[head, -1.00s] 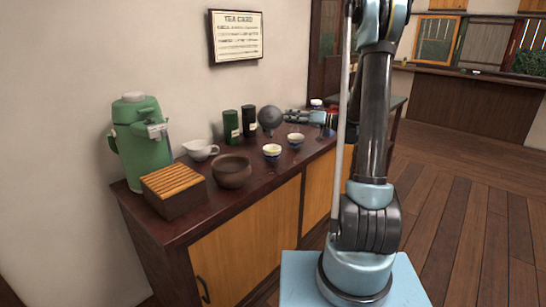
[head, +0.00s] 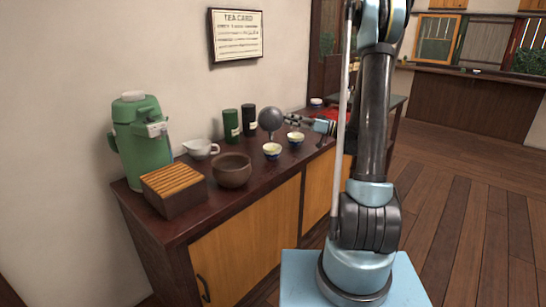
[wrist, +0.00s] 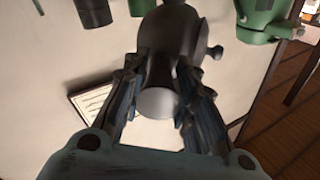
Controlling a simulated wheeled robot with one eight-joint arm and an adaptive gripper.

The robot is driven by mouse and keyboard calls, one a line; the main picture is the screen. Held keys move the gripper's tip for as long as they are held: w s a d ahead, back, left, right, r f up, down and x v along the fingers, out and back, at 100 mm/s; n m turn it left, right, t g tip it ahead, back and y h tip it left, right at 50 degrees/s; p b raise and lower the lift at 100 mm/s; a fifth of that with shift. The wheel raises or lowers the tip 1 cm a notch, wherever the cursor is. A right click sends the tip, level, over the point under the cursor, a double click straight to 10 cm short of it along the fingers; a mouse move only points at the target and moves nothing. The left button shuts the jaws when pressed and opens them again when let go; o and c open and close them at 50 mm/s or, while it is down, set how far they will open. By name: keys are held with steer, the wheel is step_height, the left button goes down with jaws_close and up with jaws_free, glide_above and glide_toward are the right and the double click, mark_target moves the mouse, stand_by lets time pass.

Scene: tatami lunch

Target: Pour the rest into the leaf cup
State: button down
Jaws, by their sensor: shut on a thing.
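My gripper (head: 303,121) is shut on the handle of a dark grey teapot (head: 270,118), above the cabinet top. In the wrist view the handle's round end (wrist: 158,103) shows between my fingers, with the pot body (wrist: 172,35) beyond and a small knob at its right. Two small pale cups with blue on them stand below: a nearer left cup (head: 272,151) and a farther right cup (head: 296,138). Their patterns are too small to tell which has the leaf. The pot looks tipped; no stream of liquid is visible.
On the dark cabinet top (head: 200,222) stand a green pump flask (head: 138,150), a slatted box (head: 173,199), a brown bowl (head: 232,175), a white spouted pitcher (head: 200,149), a green canister (head: 231,126) and a black canister (head: 248,121). A tea card (head: 237,36) hangs above.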

steer(key=shift+s+p, duration=0.2)
steer(key=shift+p, duration=0.3)
stand_by(1.3)
steer(key=shift+w, duration=0.3)
steer(key=w+m, duration=0.1)
steer(key=w+m+h, duration=0.1)
steer(key=w+m, duration=0.1)
steer(key=shift+w+a+r, duration=0.3)
steer(key=shift+r, duration=0.05)
steer(key=shift+w+m+h, duration=0.1)
steer(key=shift+m+h, duration=0.2)
